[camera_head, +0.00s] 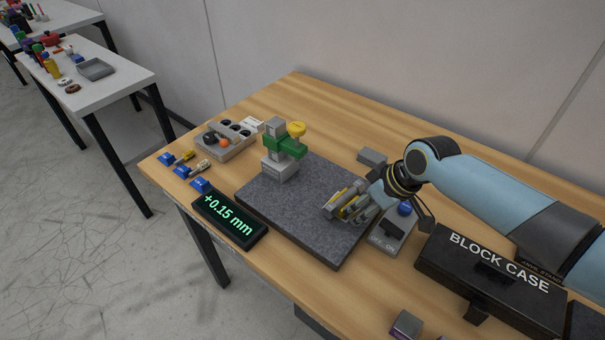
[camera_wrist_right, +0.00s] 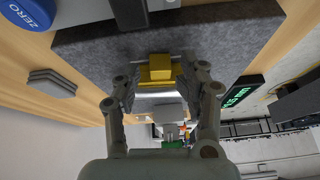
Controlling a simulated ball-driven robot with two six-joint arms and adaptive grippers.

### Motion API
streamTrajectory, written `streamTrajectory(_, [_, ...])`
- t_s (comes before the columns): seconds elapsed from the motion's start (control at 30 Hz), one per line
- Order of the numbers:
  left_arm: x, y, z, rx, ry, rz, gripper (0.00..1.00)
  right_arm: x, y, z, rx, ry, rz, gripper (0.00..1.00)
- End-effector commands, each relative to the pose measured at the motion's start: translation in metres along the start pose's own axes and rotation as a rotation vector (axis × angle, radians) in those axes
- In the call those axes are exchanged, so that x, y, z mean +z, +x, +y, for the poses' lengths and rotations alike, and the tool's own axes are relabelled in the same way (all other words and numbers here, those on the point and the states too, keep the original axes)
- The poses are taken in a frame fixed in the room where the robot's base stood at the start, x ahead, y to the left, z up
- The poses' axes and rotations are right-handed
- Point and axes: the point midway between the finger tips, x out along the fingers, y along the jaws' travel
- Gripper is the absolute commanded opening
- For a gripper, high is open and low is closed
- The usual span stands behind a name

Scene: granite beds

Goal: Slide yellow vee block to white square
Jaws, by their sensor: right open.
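The yellow vee block (camera_wrist_right: 157,70) is on the granite plate in the right wrist view, between the two fingers of my right gripper (camera_wrist_right: 155,88). The fingers stand open, one on each side; I cannot tell whether either touches it. In the head view my right gripper (camera_head: 350,203) is low over the right part of the granite plate (camera_head: 290,222), and its fingers mostly hide the block. A white patch (camera_wrist_right: 158,93) shows just beyond the block in the wrist view; it may be the white square, but its outline is partly hidden. My left gripper is out of view.
A comparator stand with a green arm (camera_head: 287,143) is at the plate's back left. A display reading +0.15 mm (camera_head: 229,218) lies at its left edge. A blue-button box (camera_head: 397,232) and black block case (camera_head: 490,275) are to the right. The plate's front is clear.

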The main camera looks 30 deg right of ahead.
Motion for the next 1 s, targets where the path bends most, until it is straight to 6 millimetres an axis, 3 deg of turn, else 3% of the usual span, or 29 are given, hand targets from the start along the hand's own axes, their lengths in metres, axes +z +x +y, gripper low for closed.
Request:
streamTrajectory(0.1, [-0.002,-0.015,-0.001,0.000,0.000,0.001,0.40,-0.003,-0.016,0.000,0.000,0.000,0.002,0.42])
streamTrajectory(0.5, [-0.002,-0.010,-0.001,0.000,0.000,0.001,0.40,-0.002,-0.046,0.001,0.002,-0.002,0.003,0.42])
streamTrajectory(1.0, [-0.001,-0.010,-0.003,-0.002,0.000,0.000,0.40,-0.002,-0.056,0.001,0.002,-0.001,0.003,0.42])
